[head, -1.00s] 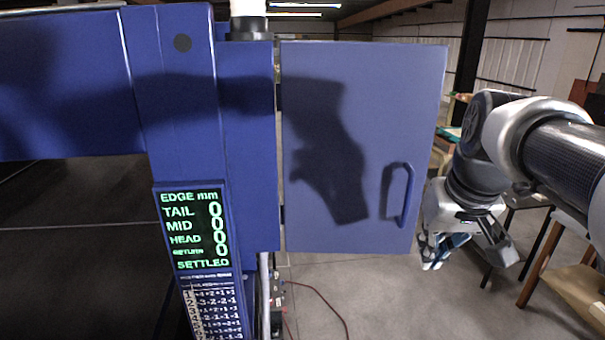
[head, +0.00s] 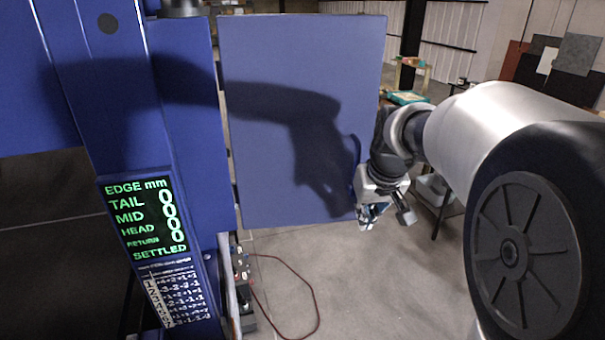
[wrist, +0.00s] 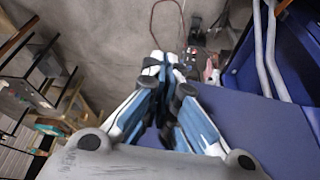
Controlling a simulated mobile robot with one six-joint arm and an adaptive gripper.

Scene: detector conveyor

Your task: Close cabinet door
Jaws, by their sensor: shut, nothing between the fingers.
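The cabinet door (head: 290,75) is a flat blue panel standing open, swung out to the right of the blue cabinet frame (head: 190,120). My gripper (head: 366,218) is at the door's lower right edge, fingers pointing down, shut and empty. I cannot tell whether it touches the door. In the wrist view the closed fingertips (wrist: 160,62) are over the floor, and the blue door surface (wrist: 262,125) lies just right of them. My arm casts a shadow on the door.
A green-lit display (head: 148,218) reading SETTLED is on the post at left. A red cable (head: 310,290) lies on the floor below the door. Tables and equipment (head: 435,190) stand behind my arm. The concrete floor in front is open.

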